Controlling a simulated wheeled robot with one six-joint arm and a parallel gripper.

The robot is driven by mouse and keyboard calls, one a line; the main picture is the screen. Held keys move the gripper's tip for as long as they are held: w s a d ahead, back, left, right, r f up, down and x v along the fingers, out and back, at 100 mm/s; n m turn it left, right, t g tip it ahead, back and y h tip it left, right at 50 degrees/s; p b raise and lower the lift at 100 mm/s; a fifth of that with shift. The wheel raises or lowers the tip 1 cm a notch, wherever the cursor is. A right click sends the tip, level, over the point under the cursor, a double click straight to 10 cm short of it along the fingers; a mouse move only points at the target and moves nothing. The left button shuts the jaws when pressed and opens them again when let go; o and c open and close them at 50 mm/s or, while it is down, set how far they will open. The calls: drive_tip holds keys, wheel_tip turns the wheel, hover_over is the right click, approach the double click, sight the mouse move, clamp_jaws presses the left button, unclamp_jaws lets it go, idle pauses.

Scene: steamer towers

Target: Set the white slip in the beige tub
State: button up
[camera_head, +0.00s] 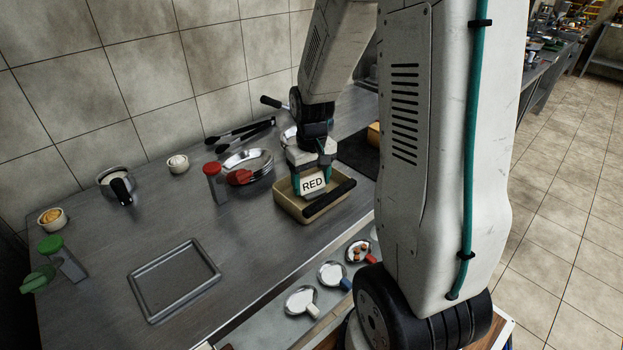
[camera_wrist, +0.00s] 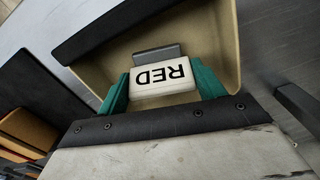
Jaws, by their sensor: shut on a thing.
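The white slip (camera_head: 313,182) has the word RED on it in black letters. In the wrist view the slip (camera_wrist: 160,80) sits between the two teal fingers of my gripper (camera_wrist: 163,88), which is shut on it. In the head view my gripper (camera_head: 312,176) points down at the beige tub (camera_head: 291,205). The slip is over or inside the tub's opening; I cannot tell whether it touches the floor of the tub. The tub also shows behind the slip in the wrist view (camera_wrist: 217,30). A dark bar (camera_head: 330,199) runs along the tub's front right side.
A metal pan (camera_head: 262,160) with a red-topped shaker (camera_head: 214,182) beside it stands left of the tub. Tongs (camera_head: 240,132) lie behind. An empty metal tray (camera_head: 174,278) lies at the front left. Several small pans (camera_head: 301,301) sit on a lower shelf.

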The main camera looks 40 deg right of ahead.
sight(311, 178)
drive_tip(key=shift+f, duration=0.5)
drive_tip(key=o, duration=1.1)
drive_tip(key=shift+r, duration=3.9)
drive_tip(key=shift+r, duration=2.25)
